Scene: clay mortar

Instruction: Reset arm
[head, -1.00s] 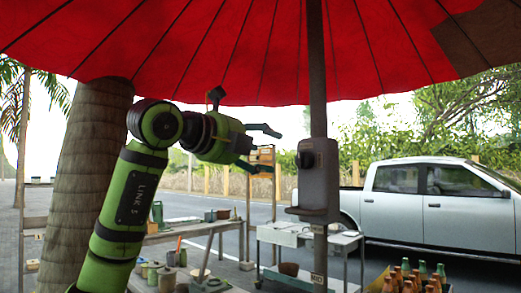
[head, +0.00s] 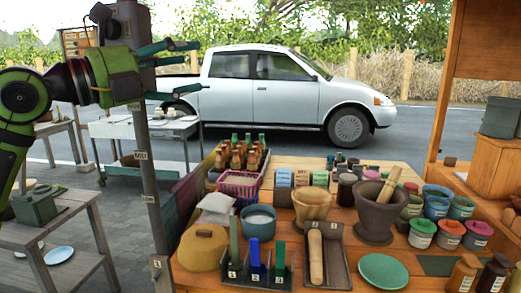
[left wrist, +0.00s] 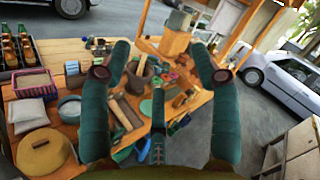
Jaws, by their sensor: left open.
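My left gripper (head: 172,72) is at the upper left in the head view, raised in front of the parked truck, beside a grey post. In the left wrist view the open fingers (left wrist: 160,75) frame the table below. A clay mortar (head: 378,210) with a pestle (head: 391,184) in it stands on the wooden table, right of a tan wooden mortar (head: 312,206). The gripper is well away from them. My right gripper is not in view.
The wooden table (head: 300,163) is crowded with a bottle crate (head: 238,160), a pink basket (head: 240,184), several tubs (head: 422,232) and a green plate (head: 383,271). The grey post (head: 148,180) stands close to my left arm. The truck (head: 280,88) is behind.

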